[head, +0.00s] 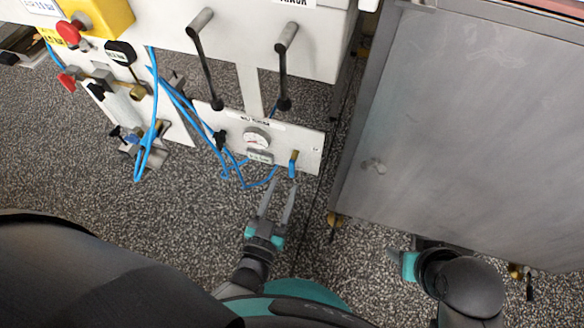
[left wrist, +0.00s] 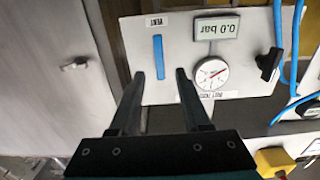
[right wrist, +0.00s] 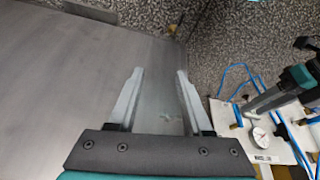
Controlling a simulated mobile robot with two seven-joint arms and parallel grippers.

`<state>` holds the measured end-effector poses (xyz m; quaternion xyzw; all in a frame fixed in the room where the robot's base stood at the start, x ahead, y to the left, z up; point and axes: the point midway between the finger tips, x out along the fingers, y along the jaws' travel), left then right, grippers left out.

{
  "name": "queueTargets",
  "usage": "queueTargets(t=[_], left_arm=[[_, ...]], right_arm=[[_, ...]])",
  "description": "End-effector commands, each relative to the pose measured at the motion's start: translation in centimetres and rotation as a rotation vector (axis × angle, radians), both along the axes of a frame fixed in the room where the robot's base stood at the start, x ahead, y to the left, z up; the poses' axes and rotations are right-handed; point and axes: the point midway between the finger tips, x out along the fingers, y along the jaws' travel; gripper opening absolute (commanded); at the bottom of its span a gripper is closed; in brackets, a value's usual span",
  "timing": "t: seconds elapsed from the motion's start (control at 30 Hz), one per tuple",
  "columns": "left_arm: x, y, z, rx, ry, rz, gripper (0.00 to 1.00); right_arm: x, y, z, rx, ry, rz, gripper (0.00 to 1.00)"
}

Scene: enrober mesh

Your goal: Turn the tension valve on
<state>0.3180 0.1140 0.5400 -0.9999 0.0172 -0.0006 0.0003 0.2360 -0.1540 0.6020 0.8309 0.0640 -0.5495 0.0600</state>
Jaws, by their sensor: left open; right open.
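A small white panel (head: 312,150) carries a round gauge (head: 257,138), a display, a black knob (head: 220,139) and a valve with a blue lever (head: 292,170). In the left wrist view the blue lever (left wrist: 158,57) runs upright in the picture beside a small label; the display (left wrist: 217,28) reads 0.0 bar. Which fitting is the tension valve I cannot tell for sure. My left gripper (head: 280,184) is open and empty, its fingers pointing at the panel near the blue lever, apparently short of it. My right gripper (right wrist: 160,74) is open and empty by the grey steel cabinet.
The grey steel cabinet (head: 460,110) fills the right side. Blue hoses (head: 185,105) hang left of the panel. Two black-tipped levers (head: 283,65) stand above it. A yellow box with a red button (head: 68,32) is at upper left. Speckled floor (head: 180,215) is clear below.

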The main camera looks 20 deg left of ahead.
Motion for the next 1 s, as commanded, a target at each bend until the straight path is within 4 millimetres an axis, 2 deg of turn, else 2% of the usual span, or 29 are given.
queueTargets(t=[0.1, 0.23, 0.53, 0.9, 1.0], left_arm=[[2.6, -0.1, -0.1, -0.002, -0.004, 0.001, 0.47], [5.1, -0.2, -0.2, -0.002, -0.002, 0.001, 0.47], [6.8, -0.2, -0.1, 0.0, 0.001, 0.0, 0.47], [7.1, -0.3, 0.0, -0.001, 0.001, 0.0, 0.47], [7.1, -0.3, 0.0, -0.001, 0.001, 0.0, 0.39]], right_arm=[[-0.1, 0.0, 1.2, 0.003, -0.023, 0.0, 0.5], [0.8, 1.0, 1.2, 0.032, -0.1, 0.019, 0.5], [2.2, 2.4, 1.0, 0.074, -0.2, 0.04, 0.5], [2.5, 2.6, 1.0, 0.081, -0.218, 0.043, 0.5], [2.5, 2.6, 1.0, 0.081, -0.217, 0.043, 0.5]])
